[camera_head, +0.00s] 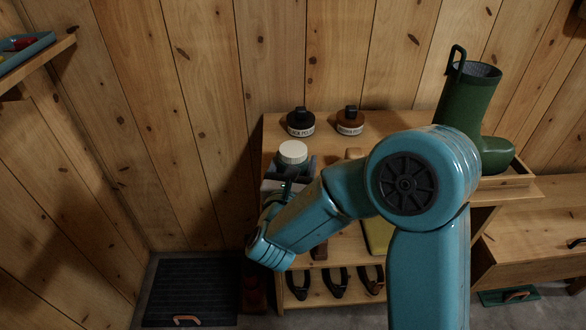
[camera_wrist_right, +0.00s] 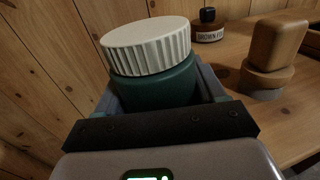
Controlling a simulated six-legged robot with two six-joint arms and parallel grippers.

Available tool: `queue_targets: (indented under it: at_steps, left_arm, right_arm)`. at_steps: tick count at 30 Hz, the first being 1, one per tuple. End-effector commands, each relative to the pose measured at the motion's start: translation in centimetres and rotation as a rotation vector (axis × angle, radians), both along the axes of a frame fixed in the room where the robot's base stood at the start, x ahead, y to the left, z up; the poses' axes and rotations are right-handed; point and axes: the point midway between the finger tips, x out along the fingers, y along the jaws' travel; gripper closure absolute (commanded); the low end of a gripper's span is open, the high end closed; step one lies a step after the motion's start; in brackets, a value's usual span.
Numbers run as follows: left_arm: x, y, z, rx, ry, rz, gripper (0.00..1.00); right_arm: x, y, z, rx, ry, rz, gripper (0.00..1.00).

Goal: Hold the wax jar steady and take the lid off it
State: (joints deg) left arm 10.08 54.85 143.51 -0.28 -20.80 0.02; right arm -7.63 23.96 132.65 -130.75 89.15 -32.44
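The wax jar has a dark green body (camera_wrist_right: 160,88) and a ribbed cream lid (camera_wrist_right: 148,45), which sits on its top. In the head view the lid (camera_head: 293,152) shows at the left end of the bench top, with most of the jar hidden by my gripper. My right gripper (camera_head: 288,172) is around the jar's body below the lid. In the right wrist view its two grey-blue fingers lie against both sides of the jar, and the jar looks upright. The jar's base is hidden. My left gripper is not in view.
A black polish tin (camera_head: 301,123) and a brown polish tin (camera_head: 350,121) stand behind the jar. A wooden-handled brush (camera_wrist_right: 268,60) stands to its right. A green boot (camera_head: 470,105) stands farther right. Plank walls rise behind and left. A dark mat (camera_head: 190,285) lies on the floor.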

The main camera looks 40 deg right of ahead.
Motion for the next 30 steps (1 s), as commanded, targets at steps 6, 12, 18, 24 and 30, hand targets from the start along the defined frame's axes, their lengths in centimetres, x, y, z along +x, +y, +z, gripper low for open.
queue_targets:
  at_steps: [6, 12, 18, 24, 30]
  left_arm:
    - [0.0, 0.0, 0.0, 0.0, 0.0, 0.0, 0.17]
    - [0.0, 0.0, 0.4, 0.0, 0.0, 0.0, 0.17]
    - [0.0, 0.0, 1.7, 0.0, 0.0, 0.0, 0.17]
    - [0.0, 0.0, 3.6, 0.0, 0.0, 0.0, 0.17]
    - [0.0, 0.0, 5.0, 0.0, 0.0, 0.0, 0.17]
  right_arm:
    - [0.0, 0.0, 0.0, -0.001, -0.001, 0.0, 0.69]
    - [0.0, 0.0, 1.0, 0.0, -0.003, 0.0, 0.69]
    - [0.0, 0.0, 5.0, 0.001, -0.008, 0.0, 0.69]
    - [0.0, 0.0, 11.6, 0.002, -0.011, 0.0, 0.69]
    - [0.0, 0.0, 16.8, 0.002, -0.006, 0.0, 0.69]
